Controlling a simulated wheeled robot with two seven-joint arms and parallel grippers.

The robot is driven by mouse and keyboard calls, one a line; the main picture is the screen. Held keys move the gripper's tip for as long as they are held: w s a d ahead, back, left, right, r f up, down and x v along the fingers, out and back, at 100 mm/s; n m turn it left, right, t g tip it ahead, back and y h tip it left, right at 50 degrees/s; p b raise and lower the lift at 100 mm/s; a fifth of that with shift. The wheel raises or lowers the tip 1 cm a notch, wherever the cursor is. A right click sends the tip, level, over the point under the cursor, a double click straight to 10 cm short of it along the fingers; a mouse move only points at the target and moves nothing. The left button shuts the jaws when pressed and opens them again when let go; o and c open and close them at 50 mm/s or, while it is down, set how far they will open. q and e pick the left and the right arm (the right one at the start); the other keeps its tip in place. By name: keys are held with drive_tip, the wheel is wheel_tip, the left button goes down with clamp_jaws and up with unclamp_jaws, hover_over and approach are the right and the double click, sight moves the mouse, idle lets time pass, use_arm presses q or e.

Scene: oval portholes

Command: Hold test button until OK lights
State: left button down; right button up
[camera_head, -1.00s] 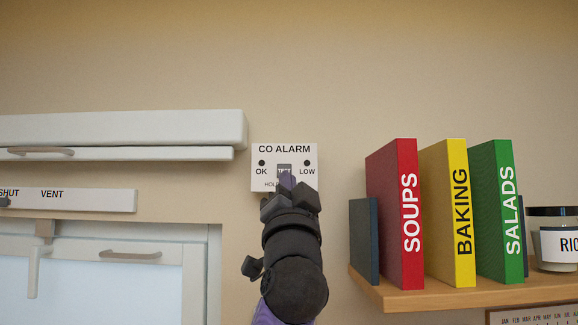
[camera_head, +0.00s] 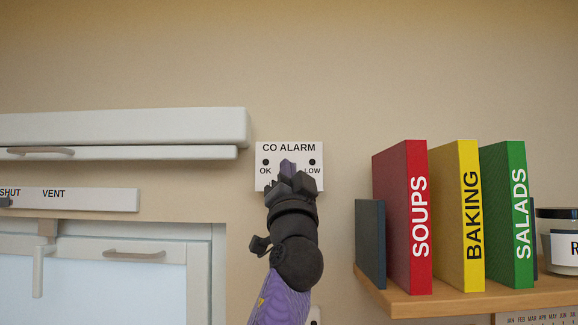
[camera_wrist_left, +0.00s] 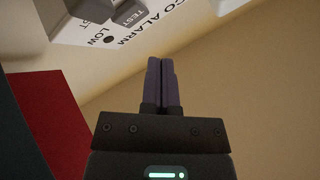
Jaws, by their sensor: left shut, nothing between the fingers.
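The white CO alarm box (camera_head: 289,148) is on the wall, with an OK lamp (camera_head: 266,162) at left and a LOW lamp (camera_head: 312,162) at right. Both lamps look dark. My left gripper (camera_head: 288,166) is shut and empty, its purple fingertips in front of the middle of the box. It hides the test button in the head view. In the left wrist view, the grey test button (camera_wrist_left: 128,14) shows at the top, left of the shut fingertips (camera_wrist_left: 160,64), with a gap between them in the picture. I see no contact. My right gripper is out of view.
A wooden shelf (camera_head: 430,304) at right holds red (camera_head: 402,220), yellow (camera_head: 456,220) and green (camera_head: 507,220) books and a jar (camera_head: 556,240). A white cabinet (camera_head: 120,128) is close on the alarm's left, above a window (camera_head: 100,285). The wall above is clear.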

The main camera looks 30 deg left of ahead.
use_arm(q)
drive_tip(key=shift+w+a, duration=0.35)
drive_tip(key=shift+w, duration=0.2)
drive_tip(key=shift+w+a, duration=0.35)
drive_tip(key=shift+w, duration=0.2)
idle(0.7)
idle(0.5)
drive_tip(key=shift+w+a, duration=0.2)
drive_tip(key=shift+w, duration=0.15)
drive_tip(key=shift+w+a, duration=0.2)
drive_tip(key=shift+w, duration=0.1)
idle(0.6)
idle(2.0)
drive_tip(key=shift+s+d+y, duration=0.3)
drive_tip(key=shift+s, duration=0.15)
drive_tip(key=shift+s+d, duration=0.1)
drive_tip(key=shift+s, duration=0.1)
